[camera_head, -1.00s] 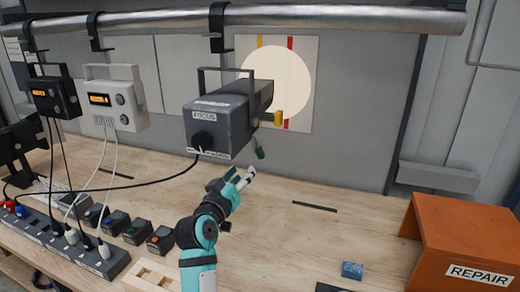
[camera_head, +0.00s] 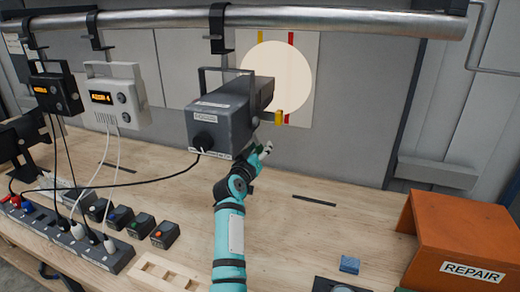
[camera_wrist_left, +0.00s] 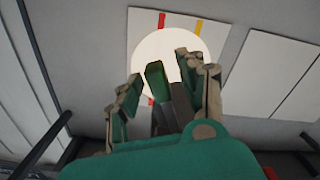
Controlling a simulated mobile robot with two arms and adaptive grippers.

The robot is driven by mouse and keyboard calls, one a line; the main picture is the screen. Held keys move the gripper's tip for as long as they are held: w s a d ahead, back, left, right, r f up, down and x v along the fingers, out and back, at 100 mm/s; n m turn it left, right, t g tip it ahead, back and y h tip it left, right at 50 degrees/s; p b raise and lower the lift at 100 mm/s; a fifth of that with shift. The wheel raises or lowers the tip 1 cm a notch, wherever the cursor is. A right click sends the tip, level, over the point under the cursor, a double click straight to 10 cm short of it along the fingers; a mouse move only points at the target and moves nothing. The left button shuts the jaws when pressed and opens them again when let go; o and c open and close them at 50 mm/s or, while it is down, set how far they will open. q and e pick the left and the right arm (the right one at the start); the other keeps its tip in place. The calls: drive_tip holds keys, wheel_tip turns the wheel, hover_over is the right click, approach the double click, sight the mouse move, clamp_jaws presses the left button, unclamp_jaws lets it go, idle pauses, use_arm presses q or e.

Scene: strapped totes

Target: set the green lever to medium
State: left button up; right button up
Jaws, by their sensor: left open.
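The grey lamp box labelled FOCUS (camera_head: 222,118) hangs from the pipe. A yellow lever (camera_head: 279,117) sticks out from its right side. The green lever (camera_wrist_left: 156,82) shows in the left wrist view as a green tip on a dark stem, between the two fingers of my left gripper (camera_wrist_left: 160,92). The fingers stand apart, one on each side of the lever, with gaps visible. In the head view my left gripper (camera_head: 262,150) is just below the box's lower right edge and largely hides the green lever. No setting marks for the lever are readable. My right gripper is not seen.
A lit round disc (camera_head: 285,80) is on the back wall panel. Two control boxes (camera_head: 117,97) hang left, with cables to a power strip (camera_head: 85,245). An orange REPAIR stand (camera_head: 455,225) is at right, a blue block (camera_head: 349,264) near it.

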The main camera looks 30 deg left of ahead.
use_arm(q)
drive_tip(key=c, duration=0.4)
clamp_jaws()
